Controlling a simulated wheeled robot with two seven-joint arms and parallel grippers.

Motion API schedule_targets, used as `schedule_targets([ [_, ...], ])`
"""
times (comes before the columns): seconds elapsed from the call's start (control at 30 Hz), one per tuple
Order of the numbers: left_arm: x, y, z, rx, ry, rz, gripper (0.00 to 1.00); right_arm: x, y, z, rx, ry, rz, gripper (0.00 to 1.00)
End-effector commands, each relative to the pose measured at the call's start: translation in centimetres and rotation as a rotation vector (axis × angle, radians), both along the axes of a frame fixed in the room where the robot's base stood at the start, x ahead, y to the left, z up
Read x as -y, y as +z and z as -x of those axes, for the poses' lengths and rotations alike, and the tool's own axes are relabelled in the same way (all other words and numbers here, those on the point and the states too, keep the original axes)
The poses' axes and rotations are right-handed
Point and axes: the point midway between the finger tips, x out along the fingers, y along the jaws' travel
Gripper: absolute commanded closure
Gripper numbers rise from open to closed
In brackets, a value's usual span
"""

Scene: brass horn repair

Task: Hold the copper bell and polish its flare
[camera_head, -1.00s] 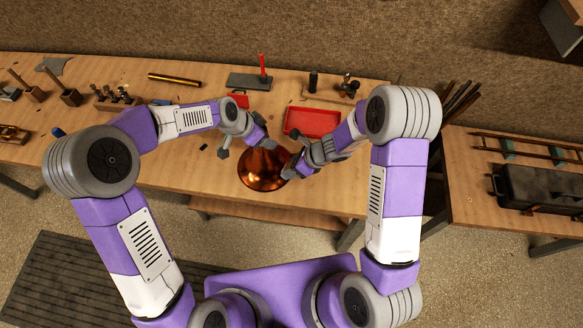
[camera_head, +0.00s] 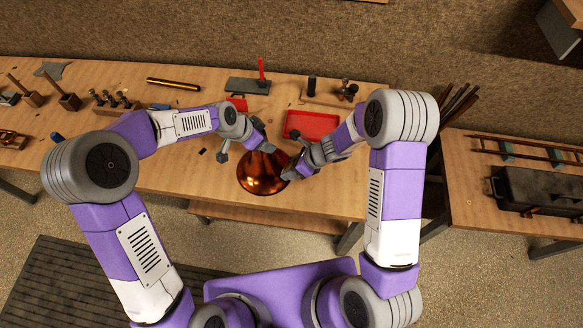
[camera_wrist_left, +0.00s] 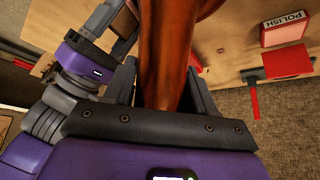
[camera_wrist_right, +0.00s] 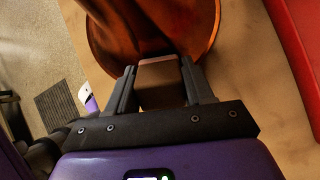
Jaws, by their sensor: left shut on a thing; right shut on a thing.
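The copper bell (camera_head: 262,178) stands flare down at the bench's front edge, its narrow stem rising toward the back. My left gripper (camera_head: 262,146) is shut on the stem, and the copper stem (camera_wrist_left: 165,70) fills the space between its fingers in the left wrist view. My right gripper (camera_head: 291,172) is at the right side of the flare. In the right wrist view it is shut on a brownish block (camera_wrist_right: 162,88), whose far end meets or nearly meets the flare (camera_wrist_right: 140,45). I cannot tell whether they touch.
A red tray (camera_head: 312,125) lies on the bench behind my right gripper. A box marked POLISH (camera_wrist_left: 284,32) shows in the left wrist view. A brass tube (camera_head: 173,83) and several tools line the back. A second bench (camera_head: 480,190) stands at the right.

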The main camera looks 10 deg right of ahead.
Motion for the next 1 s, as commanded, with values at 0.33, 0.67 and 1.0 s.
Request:
schedule_targets([
  [0.33,0.0,0.0,0.1,-0.002,-0.001,0.0,0.89,0.2,-0.1,-0.7,0.0,0.0,0.0,0.72],
  [0.67,0.1,0.0,0.1,-0.002,-0.002,0.0,0.89,0.3,-0.1,-0.9,0.001,-0.001,0.002,0.72],
  [1.0,0.1,0.0,0.1,-0.002,-0.002,0.0,0.89,0.6,0.0,-1.5,0.001,-0.001,0.001,0.72],
])
